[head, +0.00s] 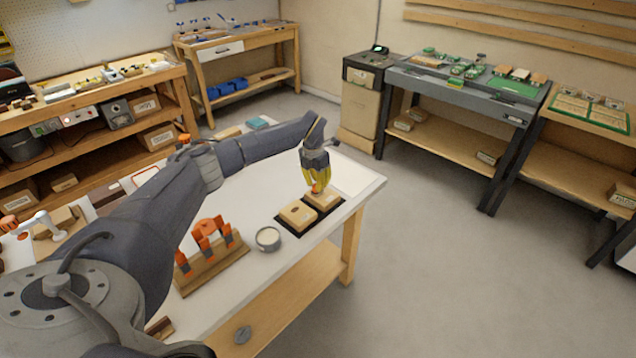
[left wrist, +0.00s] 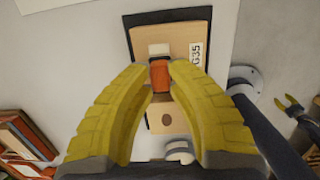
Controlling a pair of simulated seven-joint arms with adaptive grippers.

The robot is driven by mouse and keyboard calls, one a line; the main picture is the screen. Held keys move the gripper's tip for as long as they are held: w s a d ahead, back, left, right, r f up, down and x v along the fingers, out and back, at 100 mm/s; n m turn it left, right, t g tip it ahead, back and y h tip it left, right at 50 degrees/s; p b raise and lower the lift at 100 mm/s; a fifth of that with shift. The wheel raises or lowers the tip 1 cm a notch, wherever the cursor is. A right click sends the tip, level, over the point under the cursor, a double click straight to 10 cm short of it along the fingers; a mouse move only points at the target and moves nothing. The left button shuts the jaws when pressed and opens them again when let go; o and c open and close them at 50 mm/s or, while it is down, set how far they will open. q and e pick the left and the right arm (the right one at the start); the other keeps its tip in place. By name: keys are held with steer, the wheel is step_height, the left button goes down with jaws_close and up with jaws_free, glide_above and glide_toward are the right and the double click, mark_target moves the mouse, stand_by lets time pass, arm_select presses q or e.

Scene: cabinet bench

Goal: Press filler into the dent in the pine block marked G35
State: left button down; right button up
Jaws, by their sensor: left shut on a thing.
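My left gripper (head: 315,186) has yellow fingers and is shut on an orange-handled tool (left wrist: 160,75). It holds the tool low over the farther of two pale wooden blocks. In the left wrist view the block with the G35 label (left wrist: 196,52) lies beyond the fingertips, and a pale patch on it shows just past the orange handle. The tool's working end is hard to make out, and I cannot tell if it touches the wood. The other block (head: 297,215) has a round dent, which also shows in the left wrist view (left wrist: 166,119).
The blocks sit on dark mats on the white bench (head: 255,208). A round tin (head: 268,238) with pale contents stands nearby. A wooden rack (head: 212,262) holds several orange-handled tools. A small yellow-tipped forked thing (left wrist: 290,104) shows at right, unclear.

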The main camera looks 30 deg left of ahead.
arm_select(q)
steer(key=shift+f, duration=0.1)
steer(key=shift+w+d, duration=0.2)
steer(key=shift+w, duration=0.9)
steer(key=shift+s+a, duration=0.2)
steer(key=shift+s, duration=0.9)
steer(key=shift+r, duration=0.3)
steer(key=shift+r, duration=2.9)
steer(key=shift+r, duration=0.1)
